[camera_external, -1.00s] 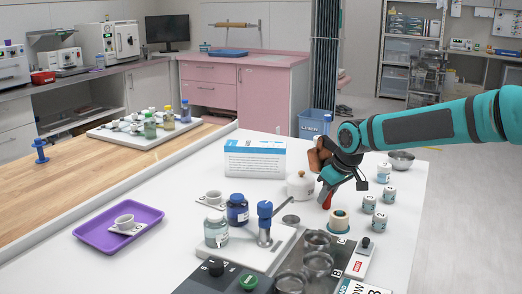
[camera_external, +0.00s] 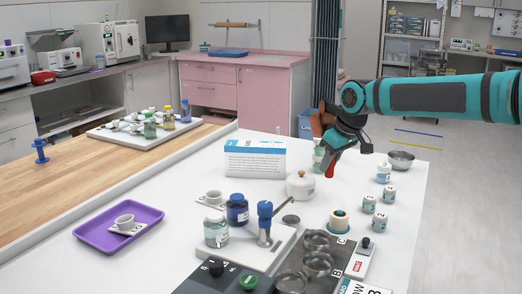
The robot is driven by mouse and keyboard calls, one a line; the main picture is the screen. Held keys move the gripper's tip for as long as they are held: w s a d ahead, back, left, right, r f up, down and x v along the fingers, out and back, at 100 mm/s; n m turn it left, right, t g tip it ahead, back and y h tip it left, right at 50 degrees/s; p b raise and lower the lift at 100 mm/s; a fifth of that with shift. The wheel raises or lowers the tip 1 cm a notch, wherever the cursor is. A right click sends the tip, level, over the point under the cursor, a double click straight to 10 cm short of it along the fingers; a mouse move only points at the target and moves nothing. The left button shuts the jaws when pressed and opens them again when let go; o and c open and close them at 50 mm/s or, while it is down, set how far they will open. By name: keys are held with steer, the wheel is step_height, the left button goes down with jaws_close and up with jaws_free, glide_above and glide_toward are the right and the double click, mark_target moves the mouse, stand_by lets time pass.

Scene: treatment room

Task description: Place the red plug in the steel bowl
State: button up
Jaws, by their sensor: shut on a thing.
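My gripper (camera_external: 332,165) is shut on the red plug (camera_external: 330,171) and holds it above the white table, pointing down. Only the plug's lower part shows; the fingers hide the rest. A steel bowl (camera_external: 401,161) stands at the table's far right edge. It is to the right of my gripper, apart from the plug, and its inside looks empty.
Several small labelled jars (camera_external: 384,172) stand in front of the bowl. A white lidded pot (camera_external: 300,186) and a blue-and-white box (camera_external: 254,158) are left of my gripper. Several metal cups (camera_external: 317,264) and a cream-topped roll (camera_external: 339,222) stand nearer the front.

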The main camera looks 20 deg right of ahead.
stand_by(0.3)
steer(key=w+d+r, duration=0.1)
steer(key=w+d, duration=0.4)
steer(key=d, duration=0.3)
steer(key=w+d+r, duration=0.1)
steer(key=w+d, duration=0.5)
steer(key=d, duration=0.3)
steer(key=r+m, duration=0.1)
glide_above(400, 161)
steer(key=w+d, duration=0.3)
steer(key=w, duration=0.1)
steer(key=shift+s+d+f, duration=0.1)
steer(key=shift+s+f, duration=0.05)
steer(key=shift+f, duration=2.4)
steer(key=shift+s+d+f, duration=0.1)
steer(key=shift+f, duration=2.45)
steer(key=o, duration=1)
